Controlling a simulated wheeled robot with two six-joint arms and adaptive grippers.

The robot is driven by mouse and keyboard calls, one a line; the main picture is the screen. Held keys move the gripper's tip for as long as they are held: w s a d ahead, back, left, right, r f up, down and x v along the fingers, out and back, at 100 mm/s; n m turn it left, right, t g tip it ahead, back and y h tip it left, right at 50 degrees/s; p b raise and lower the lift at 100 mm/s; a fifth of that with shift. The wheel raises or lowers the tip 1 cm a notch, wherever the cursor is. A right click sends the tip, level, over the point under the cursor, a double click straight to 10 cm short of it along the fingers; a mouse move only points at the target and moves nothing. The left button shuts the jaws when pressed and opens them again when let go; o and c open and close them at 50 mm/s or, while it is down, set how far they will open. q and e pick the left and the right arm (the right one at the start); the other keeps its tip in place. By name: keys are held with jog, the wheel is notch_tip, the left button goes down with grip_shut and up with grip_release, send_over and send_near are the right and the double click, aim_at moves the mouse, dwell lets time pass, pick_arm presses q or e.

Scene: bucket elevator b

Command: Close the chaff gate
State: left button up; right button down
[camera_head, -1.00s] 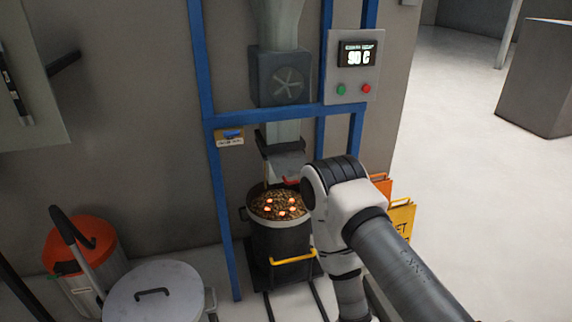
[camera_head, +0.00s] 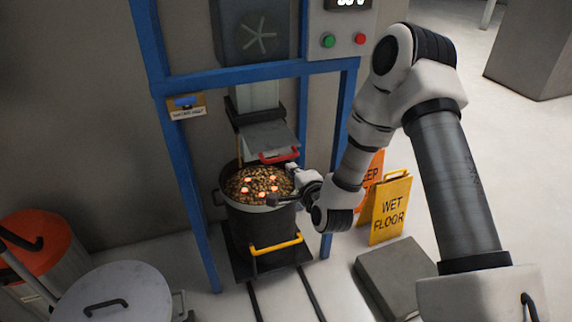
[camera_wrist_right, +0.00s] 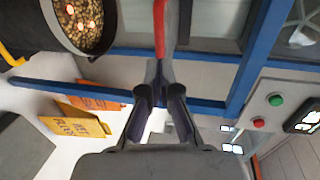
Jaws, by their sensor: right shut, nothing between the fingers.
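The chaff gate (camera_head: 268,135) is a grey flap with a red handle (camera_head: 279,157) along its front edge. It juts out under the chute, above the grain-filled bucket (camera_head: 262,222). My right gripper (camera_head: 291,169) is at the right end of the red handle, above the bucket's right rim. In the right wrist view its fingers (camera_wrist_right: 160,85) are together and empty, and the red handle (camera_wrist_right: 160,28) lies just beyond the tips. I cannot tell whether they touch. My left gripper is not in view.
A blue frame (camera_head: 240,76) surrounds the chute, with a button panel (camera_head: 343,35) at upper right. Glowing embers (camera_head: 262,185) lie on the grain. A wet floor sign (camera_head: 391,208) and a grey block (camera_head: 394,272) stand right. A lidded drum (camera_head: 118,290) stands at lower left.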

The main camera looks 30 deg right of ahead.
aim_at(282, 159)
jog(key=x, duration=0.5)
jog(key=shift+a, duration=0.1)
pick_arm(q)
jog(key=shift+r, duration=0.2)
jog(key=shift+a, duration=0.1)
